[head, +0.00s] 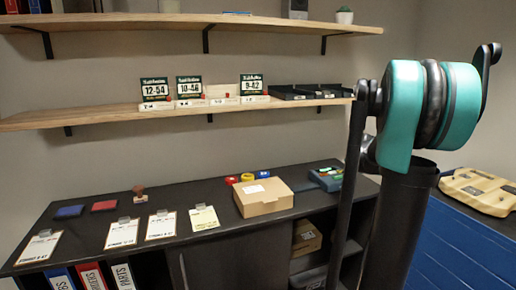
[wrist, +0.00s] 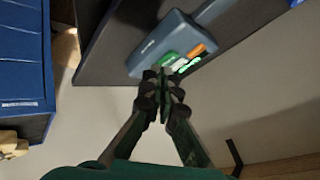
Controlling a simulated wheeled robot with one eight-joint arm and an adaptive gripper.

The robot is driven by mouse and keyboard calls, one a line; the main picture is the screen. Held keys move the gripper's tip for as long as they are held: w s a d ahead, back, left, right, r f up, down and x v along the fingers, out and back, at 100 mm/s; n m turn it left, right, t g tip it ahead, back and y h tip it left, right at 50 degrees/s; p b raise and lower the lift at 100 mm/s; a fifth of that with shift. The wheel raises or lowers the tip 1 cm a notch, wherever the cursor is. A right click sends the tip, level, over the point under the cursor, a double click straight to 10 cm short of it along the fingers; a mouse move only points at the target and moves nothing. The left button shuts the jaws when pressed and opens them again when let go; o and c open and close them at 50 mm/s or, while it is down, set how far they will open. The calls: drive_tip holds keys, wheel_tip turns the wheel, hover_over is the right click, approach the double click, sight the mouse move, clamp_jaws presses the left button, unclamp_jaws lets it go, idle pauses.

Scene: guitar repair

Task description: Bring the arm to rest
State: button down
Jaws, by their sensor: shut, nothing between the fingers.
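My gripper (wrist: 162,85) shows in the wrist view with its fingertips together and nothing between them. In that view it overlaps a grey-blue device (wrist: 165,40) with green and orange parts, and I cannot tell how far apart they are. In the head view my arm stands at the right, with a teal joint at the top. My gripper is not visible in the head view.
A black counter (head: 75,228) holds several clipboards, a cardboard box (head: 262,197) and the same device (head: 326,179). A wooden shelf (head: 100,118) with number cards runs above it. A blue cabinet (head: 450,245) with a wooden piece (head: 482,190) stands at the right.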

drive_tip(key=s+a+f+n+g, duration=0.1)
drive_tip(key=s+a+f+n, duration=0.25)
drive_tip(key=s+a, duration=0.45)
drive_tip(key=s+a+f+n+g, duration=0.15)
drive_tip(key=s+a+f, duration=0.35)
drive_tip(key=s, duration=0.5)
drive_tip(key=s+a+f+n+g, duration=0.1)
drive_tip(key=s+f, duration=0.3)
drive_tip(key=s, duration=0.4)
drive_tip(key=s+a+f+n+g, duration=0.1)
drive_tip(key=s+a+f+n, duration=0.2)
drive_tip(key=s, duration=0.5)
drive_tip(key=shift+s+a+f, duration=0.4)
drive_tip(key=shift+a+f, duration=0.05)
drive_tip(key=shift+f, duration=0.15)
